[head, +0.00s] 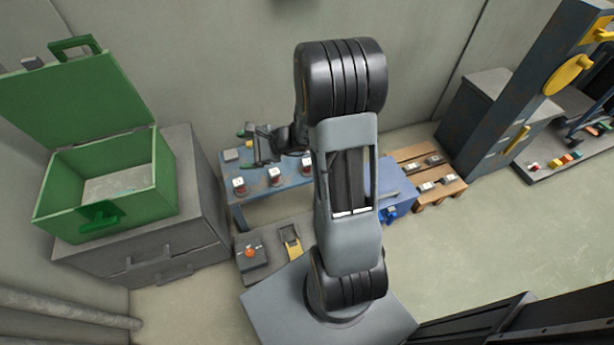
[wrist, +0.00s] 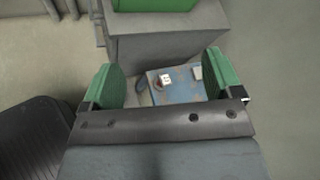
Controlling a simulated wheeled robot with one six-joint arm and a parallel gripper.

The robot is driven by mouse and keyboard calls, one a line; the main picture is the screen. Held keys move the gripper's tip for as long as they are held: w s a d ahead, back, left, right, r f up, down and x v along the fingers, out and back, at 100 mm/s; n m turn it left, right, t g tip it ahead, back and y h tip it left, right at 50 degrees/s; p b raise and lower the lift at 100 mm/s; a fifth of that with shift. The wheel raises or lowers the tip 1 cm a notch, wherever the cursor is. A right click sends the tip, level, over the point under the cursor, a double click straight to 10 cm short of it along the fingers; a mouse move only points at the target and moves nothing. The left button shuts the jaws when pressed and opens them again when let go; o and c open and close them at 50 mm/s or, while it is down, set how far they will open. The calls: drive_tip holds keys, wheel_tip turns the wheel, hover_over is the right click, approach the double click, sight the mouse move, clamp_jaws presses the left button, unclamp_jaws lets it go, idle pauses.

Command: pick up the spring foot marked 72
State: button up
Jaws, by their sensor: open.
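Several small pieces with white labels stand on the blue table (head: 236,212): a left one (head: 239,183), a middle one (head: 275,175) and a right one (head: 306,163), with dark red bases. Their numbers are too small to read, so I cannot tell which is marked 72. My gripper (head: 258,150) is above the back of this table. In the wrist view its green fingers (wrist: 160,82) are wide apart and hold nothing. Beyond them, one white-labelled piece (wrist: 166,77) shows on the table between the fingers; its number is unclear.
An open green box (head: 150,190) stands on a grey cabinet (head: 190,245) at the left. A wooden pallet (head: 412,155) at the right carries more labelled pieces. A grey box with an orange knob (head: 250,252) sits before the table.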

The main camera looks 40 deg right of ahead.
drive_tip(key=w+d+f+m+t+h+b, duration=0.2)
drive_tip(key=d+f+m+t+h+b, duration=0.1)
drive_tip(key=d+f+m, duration=0.4)
drive_tip(key=w+d+f+m+t+h+b, duration=0.25)
drive_tip(key=d+f+m, duration=0.2)
drive_tip(key=f, duration=0.45)
drive_tip(key=m+g+h+b, duration=0.1)
drive_tip(key=m+h+b, duration=0.3)
drive_tip(key=m+h, duration=0.45)
approach(307, 162)
drive_tip(key=shift+f+b+x, duration=0.1)
drive_tip(key=shift+b+x, duration=0.9)
drive_tip(key=shift+x, duration=1.6)
drive_tip(key=shift+f+b+x, duration=0.15)
drive_tip(key=shift+b+x, duration=0.85)
drive_tip(key=shift+x, duration=1.6)
drive_tip(key=shift+s, duration=0.15)
drive_tip(key=shift+d+r, duration=0.1)
drive_tip(key=c, duration=1.2)
